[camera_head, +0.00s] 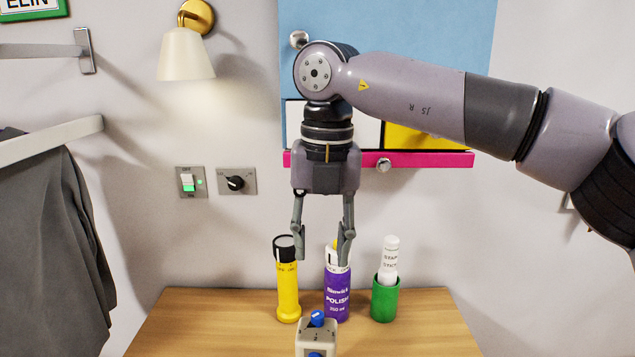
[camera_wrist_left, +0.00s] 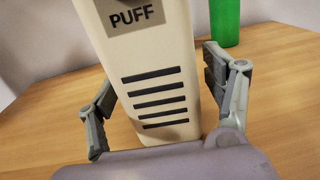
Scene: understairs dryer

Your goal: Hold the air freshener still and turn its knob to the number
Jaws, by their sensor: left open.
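The air freshener (camera_head: 304,338) is a cream box with a blue knob (camera_head: 317,318) on its top, at the bottom middle of the head view; its lower part is cut off. In the left wrist view the air freshener (camera_wrist_left: 155,60) shows a PUFF label and dark slots. My left gripper (camera_wrist_left: 160,88) is open, one finger on each side of the box, with a visible gap at the left finger. My right gripper (camera_head: 322,257) is open and empty, pointing down above and behind the knob. The number marks around the knob are too small to read.
Behind the air freshener on the wooden table (camera_head: 200,325) stand a yellow torch (camera_head: 287,290), a purple polish can (camera_head: 337,298) and a green holder (camera_head: 385,300) with a white stick. The wall carries a switch (camera_head: 188,182) and a dial (camera_head: 237,181).

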